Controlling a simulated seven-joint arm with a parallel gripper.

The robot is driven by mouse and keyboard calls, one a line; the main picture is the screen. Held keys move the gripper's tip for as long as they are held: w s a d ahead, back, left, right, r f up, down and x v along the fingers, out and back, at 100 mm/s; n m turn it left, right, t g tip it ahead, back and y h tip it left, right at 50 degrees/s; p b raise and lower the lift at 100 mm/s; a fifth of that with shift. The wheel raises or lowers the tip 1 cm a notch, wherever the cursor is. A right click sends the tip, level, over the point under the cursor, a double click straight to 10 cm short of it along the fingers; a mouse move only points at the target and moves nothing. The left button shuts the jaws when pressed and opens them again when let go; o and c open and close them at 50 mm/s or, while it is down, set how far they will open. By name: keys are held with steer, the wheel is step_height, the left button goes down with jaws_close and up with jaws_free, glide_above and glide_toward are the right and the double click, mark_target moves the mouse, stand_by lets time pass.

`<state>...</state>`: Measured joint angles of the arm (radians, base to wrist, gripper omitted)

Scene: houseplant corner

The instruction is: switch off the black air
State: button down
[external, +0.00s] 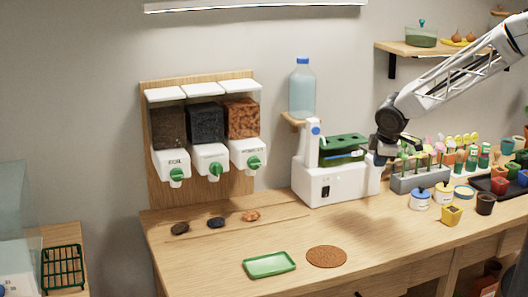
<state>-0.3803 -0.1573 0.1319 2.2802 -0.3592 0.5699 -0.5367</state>
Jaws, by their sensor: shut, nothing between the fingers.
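A white machine (340,186) stands on the wooden counter against the wall. A small black switch (326,191) is on its front; its position is too small to tell. A green tray-like top with dark holes (343,141) sits on the machine. My gripper (379,158) is shut and empty at the machine's upper right side, with the arm reaching in from the right. I cannot tell whether it touches the machine. Nothing in view is clearly labelled as black air.
Three wall dispensers with green knobs (215,169) hang at left; the middle one holds black material (205,123). A water bottle (302,88) stands behind the machine. A grey tube rack (418,179) and small pots crowd the right. A green tray (269,264) and brown disc (326,257) lie in front.

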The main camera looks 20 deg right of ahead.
mark_target(326, 192)
steer(key=w+a+f+n, duration=0.4)
steer(key=a, duration=0.5)
steer(key=shift+w+a+f+y, duration=0.15)
steer(key=shift+f+y, duration=0.15)
steer(key=x, duration=0.9)
steer(key=shift+w+f, duration=0.15)
steer(key=shift+w, duration=0.05)
steer(key=shift+w+f, duration=0.15)
steer(key=shift+w, duration=1.95)
